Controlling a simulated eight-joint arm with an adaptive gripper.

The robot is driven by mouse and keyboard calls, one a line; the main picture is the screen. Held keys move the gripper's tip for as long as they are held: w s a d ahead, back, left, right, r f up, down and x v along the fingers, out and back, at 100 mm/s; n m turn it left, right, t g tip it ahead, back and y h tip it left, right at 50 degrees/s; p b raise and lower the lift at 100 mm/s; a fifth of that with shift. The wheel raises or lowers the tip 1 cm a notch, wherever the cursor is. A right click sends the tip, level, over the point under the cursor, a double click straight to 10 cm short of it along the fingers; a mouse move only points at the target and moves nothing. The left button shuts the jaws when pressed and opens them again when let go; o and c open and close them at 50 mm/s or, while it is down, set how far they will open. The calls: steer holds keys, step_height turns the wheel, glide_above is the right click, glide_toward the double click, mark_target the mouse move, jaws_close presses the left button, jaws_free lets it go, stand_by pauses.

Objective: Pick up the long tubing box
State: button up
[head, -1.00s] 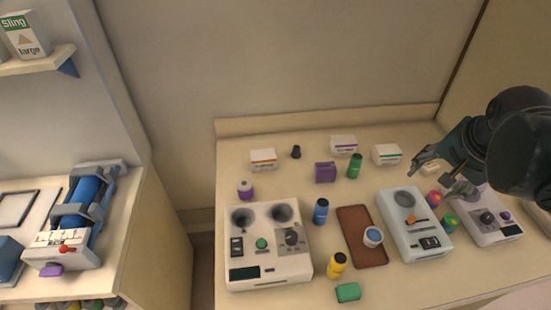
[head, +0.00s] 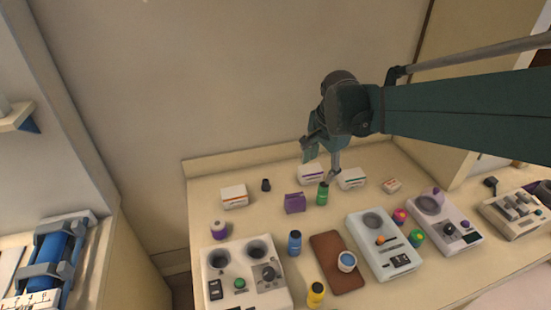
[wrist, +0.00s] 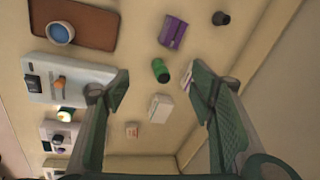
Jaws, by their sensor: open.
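No label reading long tubing is legible, so I cannot tell which box it is. In the head view a purple-striped white box (head: 309,174) and a green-striped white box (head: 352,179) stand at the back of the counter. An orange-striped white box (head: 234,197) is further left. My gripper (head: 320,168) is open and empty above the counter, near the first two boxes. In the wrist view the open fingers (wrist: 162,84) frame the green-striped box (wrist: 161,108). The purple-striped box (wrist: 187,92) is partly hidden by the right finger.
A green bottle (head: 322,194) and a purple box (head: 295,203) stand just in front of these boxes. A small box (head: 391,185) lies to the right. Devices, bottles and a brown tray (head: 336,262) fill the front. The back wall is close behind.

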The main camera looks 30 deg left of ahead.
steer(key=s+a+f+m+g+p, duration=0.1)
steer(key=a+f, duration=0.2)
steer(key=a, duration=0.6)
steer(key=s+a+f+m+p, duration=0.1)
steer(key=a+f+p, duration=0.15)
steer(key=a, duration=0.65)
steer(key=m+g+h+p, duration=0.1)
glide_above(234, 191)
steer(key=f, duration=0.7)
steer(key=shift+s+d+f, duration=0.1)
steer(key=shift+s+f, duration=0.15)
steer(key=shift+f, duration=0.25)
steer(key=shift+f, duration=1.25)
steer(key=shift+w+f+p, duration=0.15)
steer(key=shift+f+p, duration=0.3)
steer(key=shift+f, duration=2.15)
steer(key=c, duration=1)
